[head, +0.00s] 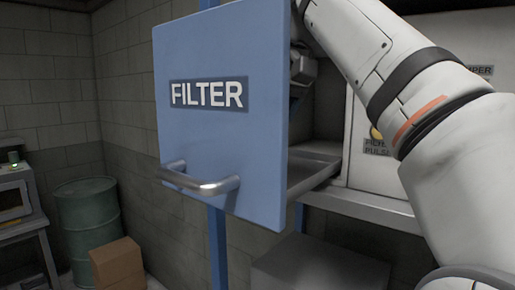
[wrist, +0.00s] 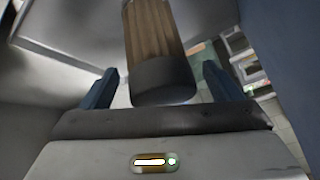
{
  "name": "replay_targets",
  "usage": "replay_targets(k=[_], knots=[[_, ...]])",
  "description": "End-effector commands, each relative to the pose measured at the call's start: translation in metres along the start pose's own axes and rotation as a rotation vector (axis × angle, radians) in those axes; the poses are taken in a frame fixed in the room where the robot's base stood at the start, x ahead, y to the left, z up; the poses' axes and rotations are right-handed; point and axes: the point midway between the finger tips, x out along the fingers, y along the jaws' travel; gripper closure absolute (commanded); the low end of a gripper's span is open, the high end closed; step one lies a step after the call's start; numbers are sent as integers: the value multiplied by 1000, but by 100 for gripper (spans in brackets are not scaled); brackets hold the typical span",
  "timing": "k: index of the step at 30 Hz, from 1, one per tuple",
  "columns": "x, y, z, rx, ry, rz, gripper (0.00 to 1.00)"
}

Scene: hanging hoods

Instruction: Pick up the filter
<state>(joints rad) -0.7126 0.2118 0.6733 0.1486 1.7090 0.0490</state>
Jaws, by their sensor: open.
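The filter (wrist: 152,32) is a tan pleated cylinder with a dark end cap. In the wrist view it stands out at top centre, its cap reaching down between my fingers. My gripper (wrist: 160,82) is open, one blue finger on each side of the cap, with a gap showing on both sides. In the head view the blue panel marked FILTER (head: 215,140) stands swung or pulled out and hides the filter and my fingertips. Only part of my wrist shows behind its right edge.
A metal handle (head: 200,182) sticks out from the panel. A grey tray or shelf (head: 312,172) lies behind it inside the cabinet (head: 375,140). A green drum (head: 88,215) and a cardboard box (head: 118,262) stand at lower left.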

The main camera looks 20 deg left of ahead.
Motion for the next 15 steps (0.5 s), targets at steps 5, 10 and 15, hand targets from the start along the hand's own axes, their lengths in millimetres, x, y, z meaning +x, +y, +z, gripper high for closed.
replay_targets(k=[5, 10, 15], knots=[[16, -1, 1, -1, 0, -1, 15], [16, -1, 0, -1, 0, -1, 15], [16, -1, 0, -1, 0, -1, 25]])
